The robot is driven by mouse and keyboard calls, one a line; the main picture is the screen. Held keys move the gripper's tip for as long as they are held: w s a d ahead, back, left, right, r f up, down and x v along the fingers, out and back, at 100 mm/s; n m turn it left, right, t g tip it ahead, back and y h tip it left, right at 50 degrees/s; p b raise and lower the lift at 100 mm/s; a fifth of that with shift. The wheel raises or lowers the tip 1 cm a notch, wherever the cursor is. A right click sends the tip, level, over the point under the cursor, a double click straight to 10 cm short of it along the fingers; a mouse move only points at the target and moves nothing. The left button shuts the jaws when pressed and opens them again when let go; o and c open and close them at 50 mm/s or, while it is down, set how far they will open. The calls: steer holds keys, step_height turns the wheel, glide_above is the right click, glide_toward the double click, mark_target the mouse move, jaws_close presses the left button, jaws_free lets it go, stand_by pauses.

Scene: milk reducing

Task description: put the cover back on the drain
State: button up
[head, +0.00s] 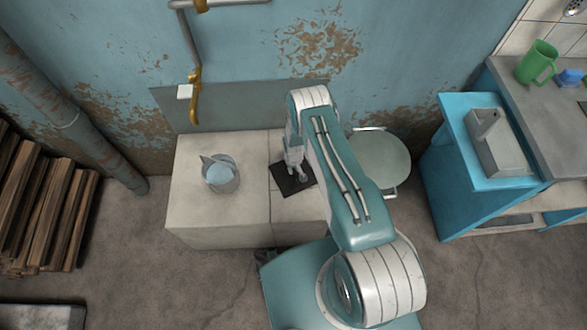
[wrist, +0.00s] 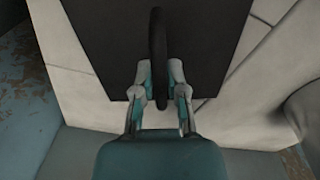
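The cover is a dark, flat, square plate (head: 284,181) on or just above the pale stone block; I cannot tell whether it touches. In the wrist view the plate (wrist: 100,45) fills the upper middle, with a dark curved handle (wrist: 158,40) rising from it. My gripper (head: 296,174) points down over the plate. In the wrist view my gripper (wrist: 160,78) has one finger on each side of the handle, close against it, and looks shut on it. No drain opening shows; anything under the plate is hidden.
A metal bucket (head: 220,178) stands on the block (head: 190,215) left of the plate. A round pale container (head: 380,155) is to the right of my arm. Pipes and a yellow tap (head: 195,100) hang on the wall behind. A blue cabinet (head: 460,180) stands right; stacked wood (head: 45,210) is left.

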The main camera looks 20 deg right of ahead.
steer(key=o, duration=0.3)
step_height(320, 180, up, 47)
steer(key=s+m+t, duration=0.1)
steer(key=t, duration=0.2)
steer(key=s+r+t, duration=0.1)
steer(key=s+r, duration=1)
steer(key=r, duration=0.3)
steer(key=s+r, duration=0.2)
steer(key=s, duration=0.5)
steer(key=s+r+m+t, duration=0.1)
steer(key=s+r, duration=0.1)
steer(key=s, duration=0.6)
steer(key=shift+r+t, duration=0.3)
steer(key=shift+r, duration=0.05)
